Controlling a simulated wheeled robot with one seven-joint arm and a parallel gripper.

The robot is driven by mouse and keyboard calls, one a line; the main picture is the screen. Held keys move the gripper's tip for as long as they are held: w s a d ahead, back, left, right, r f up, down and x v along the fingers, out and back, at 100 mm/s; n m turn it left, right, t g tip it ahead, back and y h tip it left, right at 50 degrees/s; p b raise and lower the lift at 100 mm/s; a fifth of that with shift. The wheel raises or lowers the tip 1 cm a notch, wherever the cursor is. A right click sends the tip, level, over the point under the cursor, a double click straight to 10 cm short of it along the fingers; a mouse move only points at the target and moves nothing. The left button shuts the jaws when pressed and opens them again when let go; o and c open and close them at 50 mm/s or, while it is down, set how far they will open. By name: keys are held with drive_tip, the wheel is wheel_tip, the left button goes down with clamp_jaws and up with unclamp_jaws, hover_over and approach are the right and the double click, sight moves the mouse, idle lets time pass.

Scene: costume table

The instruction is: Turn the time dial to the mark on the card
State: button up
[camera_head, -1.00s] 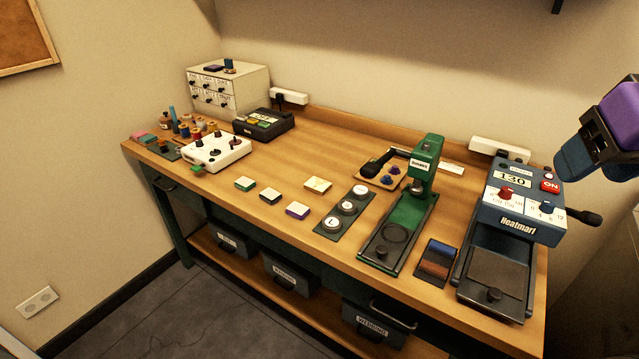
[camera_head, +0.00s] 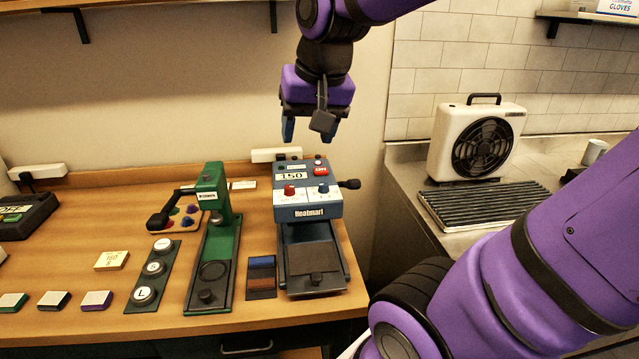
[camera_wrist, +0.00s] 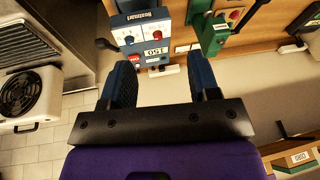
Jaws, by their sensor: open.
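The blue heat press (camera_head: 309,212), labelled Heatmart, stands at the right end of the wooden table. Its front panel has a red dial (camera_head: 289,190) on the left and a blue dial (camera_head: 323,188) on the right; its display reads 150. In the wrist view the panel is upside down, with the blue dial (camera_wrist: 129,40) and red dial (camera_wrist: 157,35) beyond my fingers. A cream card (camera_head: 111,260) with small writing, seemingly 150 and a lower figure, lies on the table. My gripper (camera_head: 310,128) is open and empty, above the press and apart from it, fingers pointing down.
The press's black side handle (camera_head: 349,184) sticks out right. A green press (camera_head: 212,235) stands to its left, with a dark swatch tray (camera_head: 262,276) between. A white fan heater (camera_head: 478,138) stands on the counter at right. The air around my gripper is clear.

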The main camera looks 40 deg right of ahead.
drive_tip(key=w+d+f+m+g, duration=0.2)
drive_tip(key=w+d+f+m, duration=0.3)
drive_tip(key=w+d+m, duration=0.4)
drive_tip(key=m+g, duration=0.2)
drive_tip(key=m, duration=0.4)
approach(324, 184)
wheel_tip(324, 184, down, 9)
drive_tip(key=shift+s+f, duration=0.1)
drive_tip(key=shift+f, duration=0.1)
drive_tip(key=c, duration=0.9)
